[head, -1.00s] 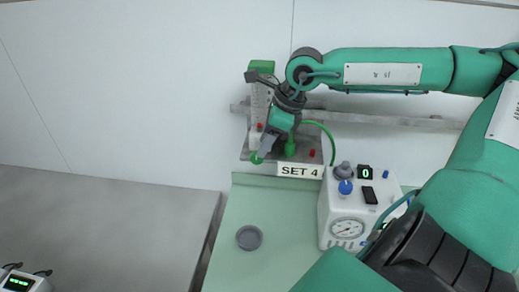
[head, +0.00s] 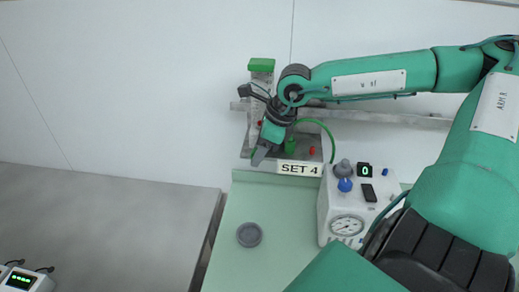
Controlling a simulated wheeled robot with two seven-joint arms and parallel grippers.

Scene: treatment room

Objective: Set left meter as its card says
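The left meter (head: 261,67) is a clear upright tube with a green top, mounted on a grey wall plate. Its card (head: 299,168) reads SET 4. My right gripper (head: 261,154) points down in front of the meter's lower part. It hides the knob there almost wholly, and most of the scale is also behind my wrist. I cannot tell whether the fingers touch the knob or how far apart they are. I cannot read a level in the tube. My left gripper is not in view.
A green fitting (head: 290,145) with a green hose and a red fitting (head: 312,151) sit right of the gripper. A white device (head: 333,208) with a dial and a display reading 0 stands on the green counter (head: 240,200). A grey round dish (head: 249,235) lies nearby.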

